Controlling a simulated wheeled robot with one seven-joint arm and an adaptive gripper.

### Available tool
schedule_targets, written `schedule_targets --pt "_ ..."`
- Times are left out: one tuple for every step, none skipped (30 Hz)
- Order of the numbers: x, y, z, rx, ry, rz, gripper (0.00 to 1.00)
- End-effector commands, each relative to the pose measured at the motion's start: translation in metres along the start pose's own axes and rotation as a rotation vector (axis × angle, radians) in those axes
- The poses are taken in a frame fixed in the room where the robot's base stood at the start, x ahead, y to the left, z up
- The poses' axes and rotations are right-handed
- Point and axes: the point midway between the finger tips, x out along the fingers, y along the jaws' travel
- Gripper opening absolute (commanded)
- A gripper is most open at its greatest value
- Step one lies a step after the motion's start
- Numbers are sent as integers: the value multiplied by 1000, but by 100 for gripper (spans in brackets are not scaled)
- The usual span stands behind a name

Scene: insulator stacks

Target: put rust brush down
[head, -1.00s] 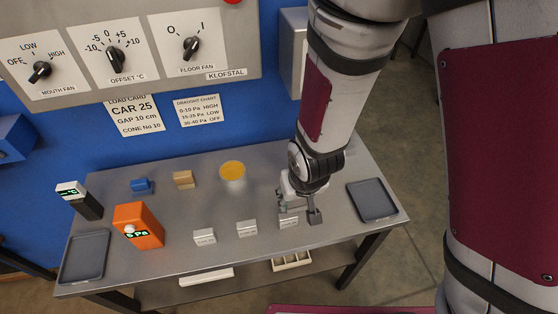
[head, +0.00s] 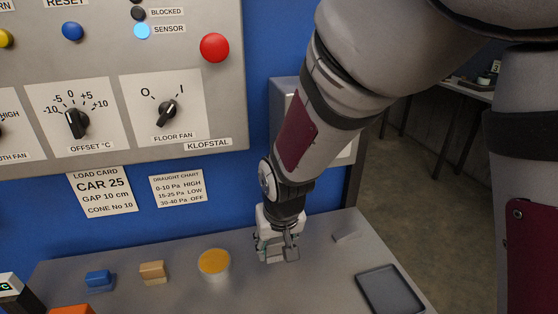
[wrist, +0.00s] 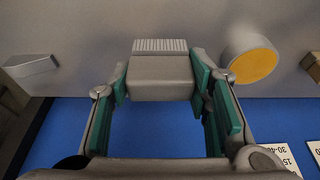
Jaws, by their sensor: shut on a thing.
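My gripper (head: 278,248) is over the back part of the grey table, to the right of the yellow-topped tin. In the wrist view my gripper (wrist: 160,92) has its green pads on both sides of a grey block with a pale ridged strip along its far edge. I take this block to be the rust brush (wrist: 160,76). It is held between the pads, close to the tabletop; I cannot tell if it touches. In the head view the brush is mostly hidden by the fingers.
The yellow-topped tin (head: 214,264) stands to the left, with a tan block (head: 152,272) and a blue block (head: 99,280) beyond. A small grey block (head: 346,237) lies to the right. A dark tray (head: 390,290) is at the front right. The blue wall is close behind.

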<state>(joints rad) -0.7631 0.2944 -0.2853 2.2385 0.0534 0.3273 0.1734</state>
Motion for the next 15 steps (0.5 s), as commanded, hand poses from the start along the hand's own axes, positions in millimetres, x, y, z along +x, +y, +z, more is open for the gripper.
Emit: schedule_targets --pt "5 1 -12 2 2 2 18" --pt "7 1 -18 2 2 2 18" --pt "9 1 -26 2 2 1 18" --pt "11 1 -32 2 1 1 18" --pt "13 1 -38 2 2 2 18" --pt "15 1 -45 1 1 1 18" --pt "16 1 -50 1 1 1 18" --pt "22 1 -46 1 -3 1 18" --pt "29 0 -42 1 -5 1 18" --pt "32 0 -41 0 -3 1 18" --pt "35 0 -40 0 -3 1 18" --pt "39 0 -39 -1 -2 1 18" --pt "41 0 -39 -1 -1 1 18" --pt "43 0 -38 -1 -1 0 18" --pt "44 0 -38 -1 -1 0 18"
